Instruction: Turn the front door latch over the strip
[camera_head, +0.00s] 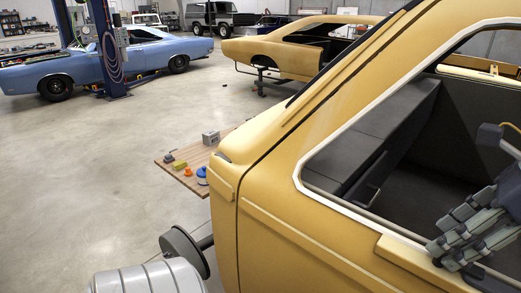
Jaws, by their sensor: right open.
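The yellow car shell (270,190) fills the right side of the head view, with a pale-framed side window opening (345,128). A yellow ledge (425,267) runs below the opening at the lower right. My right gripper (447,250) is open, with its grey-green fingers pointing down-left, close over this ledge. I cannot tell whether they touch it. A small yellow and dark curved piece (489,134) shows above the gripper; I cannot tell what it is. I cannot make out the latch or the strip for certain. My left gripper is not in view.
A low wooden table (192,181) with several small objects stands beyond the shell's front. A round metal drum (183,250) sticks out at the lower left. A blue car (110,63), a lift post (108,50) and another yellow shell (285,52) stand farther back. The floor between is clear.

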